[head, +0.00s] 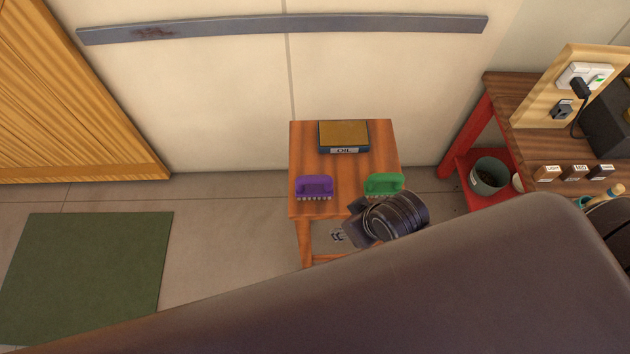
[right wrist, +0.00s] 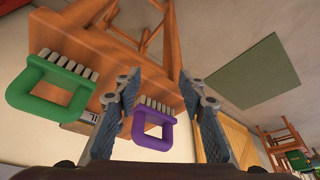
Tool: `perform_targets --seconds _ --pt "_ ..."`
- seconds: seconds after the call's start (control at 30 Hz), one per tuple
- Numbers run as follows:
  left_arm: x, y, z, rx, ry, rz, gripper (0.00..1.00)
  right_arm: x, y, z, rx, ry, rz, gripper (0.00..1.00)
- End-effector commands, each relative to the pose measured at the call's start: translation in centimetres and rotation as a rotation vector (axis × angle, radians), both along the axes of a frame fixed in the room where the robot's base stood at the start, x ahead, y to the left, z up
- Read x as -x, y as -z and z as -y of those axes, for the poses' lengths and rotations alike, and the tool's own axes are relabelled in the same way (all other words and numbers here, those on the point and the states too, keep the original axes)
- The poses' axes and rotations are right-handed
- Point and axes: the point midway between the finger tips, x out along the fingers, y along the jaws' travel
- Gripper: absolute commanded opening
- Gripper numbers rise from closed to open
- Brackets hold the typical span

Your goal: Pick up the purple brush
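The purple brush (head: 314,185) lies on the near left part of a small wooden table (head: 342,172), bristles toward the front edge. A green brush (head: 384,184) lies to its right. My right gripper (head: 357,222) is by the table's front edge, close to the green brush and right of the purple one, apart from it in the picture. In the right wrist view my right gripper (right wrist: 163,86) has its fingers spread, with the purple brush (right wrist: 152,124) seen between them and the green brush (right wrist: 50,92) outside them to the left. My left gripper is not in view.
A box labelled OIL (head: 343,137) lies at the table's back. A red-framed workbench (head: 537,147) with a pot (head: 489,176) on its lower shelf stands right. A green mat (head: 85,278) lies on the left floor. Floor left of the table is clear.

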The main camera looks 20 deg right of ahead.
Motion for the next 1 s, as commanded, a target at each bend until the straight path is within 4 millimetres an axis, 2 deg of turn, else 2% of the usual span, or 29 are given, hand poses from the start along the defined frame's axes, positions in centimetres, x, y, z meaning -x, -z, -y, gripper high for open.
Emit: perform_targets --seconds 0.03,0.3,0.43,0.57,0.7,0.87,1.0 --pt "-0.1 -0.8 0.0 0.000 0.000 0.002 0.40 -1.6 -3.0 -1.2 -0.008 -0.078 0.050 0.37" --pt "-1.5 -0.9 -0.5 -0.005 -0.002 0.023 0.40 -6.2 -6.1 -6.0 -0.022 -0.422 0.169 0.37" --pt "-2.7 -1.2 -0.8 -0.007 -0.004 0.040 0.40 -7.8 -7.4 -7.0 0.003 -0.607 0.204 0.37" --pt "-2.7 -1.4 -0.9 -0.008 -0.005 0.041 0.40 -9.1 -8.3 -6.3 0.050 -0.786 0.208 0.37" --pt "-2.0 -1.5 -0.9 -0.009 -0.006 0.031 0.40 -10.2 -9.0 -3.9 0.096 -0.896 0.185 0.37" --pt "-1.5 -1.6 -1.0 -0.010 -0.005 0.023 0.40 -10.7 -9.4 -1.7 0.119 -0.943 0.159 0.37" --pt "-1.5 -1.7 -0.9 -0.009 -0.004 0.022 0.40 -10.9 -9.0 -1.3 0.123 -0.953 0.150 0.37"
